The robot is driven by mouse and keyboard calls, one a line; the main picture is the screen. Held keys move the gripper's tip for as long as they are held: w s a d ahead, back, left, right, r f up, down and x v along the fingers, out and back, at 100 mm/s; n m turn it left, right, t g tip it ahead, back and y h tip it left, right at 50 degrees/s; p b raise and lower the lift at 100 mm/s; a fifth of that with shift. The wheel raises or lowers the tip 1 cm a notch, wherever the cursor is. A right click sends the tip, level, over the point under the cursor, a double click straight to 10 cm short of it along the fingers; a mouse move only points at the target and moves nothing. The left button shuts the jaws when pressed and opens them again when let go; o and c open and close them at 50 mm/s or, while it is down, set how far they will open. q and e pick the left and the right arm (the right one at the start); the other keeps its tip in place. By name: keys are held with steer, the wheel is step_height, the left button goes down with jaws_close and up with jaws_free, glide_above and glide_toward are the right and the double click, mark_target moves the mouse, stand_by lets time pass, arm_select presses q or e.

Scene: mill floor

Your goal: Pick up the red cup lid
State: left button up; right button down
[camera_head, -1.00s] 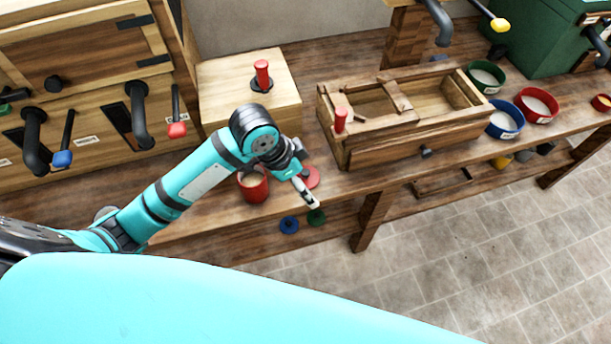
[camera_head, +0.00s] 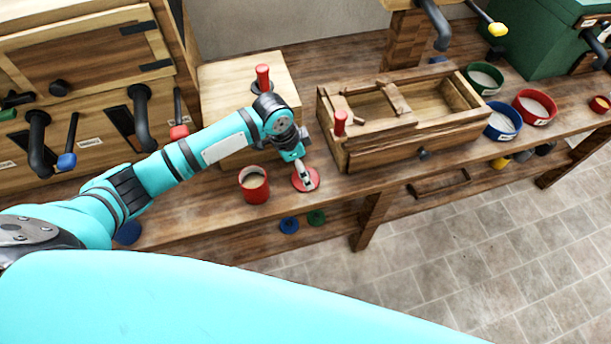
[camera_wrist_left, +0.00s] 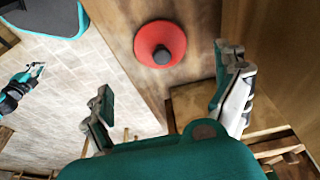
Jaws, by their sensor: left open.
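The red cup lid (camera_head: 315,181), a flat disc, lies on the bench just right of the open red cup (camera_head: 254,190). In the left wrist view the lid (camera_wrist_left: 172,33) shows whole, with a dark round knob at its centre. My left gripper (camera_head: 303,184) is open and empty over the lid. In the wrist view its fingers (camera_wrist_left: 163,82) are spread wide, and the lid lies beyond them, between their lines. I cannot tell the exact gap. A small teal and black gripper, apparently my right one (camera_wrist_left: 36,71), shows at the left edge, its jaws too small to read.
A wooden box with a red handle (camera_head: 263,78) stands behind my left arm. An open wooden drawer box (camera_head: 420,150) stands right of the lid. Blue (camera_head: 505,121), red (camera_head: 537,107) and green (camera_head: 485,79) bowls sit further right. The bench's front edge is close to the lid.

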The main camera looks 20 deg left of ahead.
arm_select(q)
steer(key=shift+a+p+x, duration=0.15)
steer(key=shift+p+x, duration=0.2)
steer(key=shift+x, duration=1.2)
steer(key=shift+a+p+x, duration=0.15)
steer(key=shift+p+x, duration=0.15)
steer(key=shift+x, duration=1.3)
steer(key=c, duration=1.3)
